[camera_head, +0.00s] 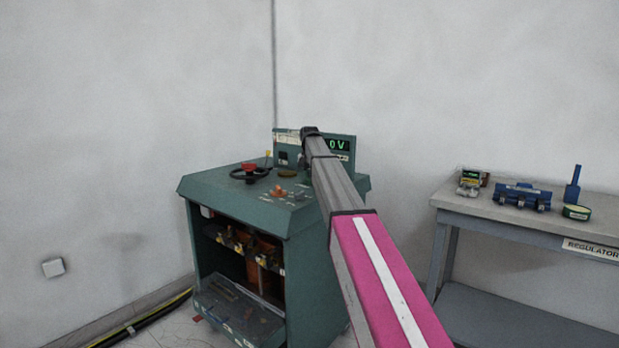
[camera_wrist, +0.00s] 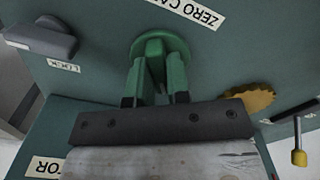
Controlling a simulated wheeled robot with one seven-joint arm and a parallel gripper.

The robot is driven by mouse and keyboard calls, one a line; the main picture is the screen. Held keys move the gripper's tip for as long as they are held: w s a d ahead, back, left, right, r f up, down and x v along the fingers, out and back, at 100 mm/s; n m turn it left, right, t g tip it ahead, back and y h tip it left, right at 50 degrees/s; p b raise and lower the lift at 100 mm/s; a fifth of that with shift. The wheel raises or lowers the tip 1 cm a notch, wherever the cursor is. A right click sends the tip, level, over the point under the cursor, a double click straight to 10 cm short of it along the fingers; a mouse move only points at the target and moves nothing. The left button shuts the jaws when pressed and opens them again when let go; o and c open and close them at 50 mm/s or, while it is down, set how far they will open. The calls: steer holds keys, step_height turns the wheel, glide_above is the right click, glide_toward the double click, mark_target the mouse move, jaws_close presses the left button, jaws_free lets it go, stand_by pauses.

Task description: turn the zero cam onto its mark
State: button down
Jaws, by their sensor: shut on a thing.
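The zero cam (camera_wrist: 160,46) is a round green knob on the green panel, at the top middle of the wrist view, under a partly cut-off "ZERO CA" label. My gripper (camera_wrist: 155,92) is shut on its stem, straight in front of it. Green parts and dark pieces crowd together there, so the exact contact is hard to see. The cam's mark cannot be made out. In the head view my arm reaches to the back of the green console (camera_head: 240,187), and hides the cam and my gripper.
A grey lever (camera_wrist: 42,38) labelled "LOCK", a yellow-brown scalloped disc (camera_wrist: 250,98) and a yellow-tipped lever (camera_wrist: 299,157) flank the cam. A black handwheel (camera_head: 250,172) is on the console top. A green "0 V" display (camera_head: 338,146) is partly hidden. A bench (camera_head: 470,214) stands right.

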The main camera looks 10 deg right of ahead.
mark_target(309, 176)
steer(key=m, duration=0.6)
stand_by(0.6)
steer(key=c, duration=1.1)
jaws_free()
step_height(309, 176, up, 11)
steer(key=shift+f, duration=0.1)
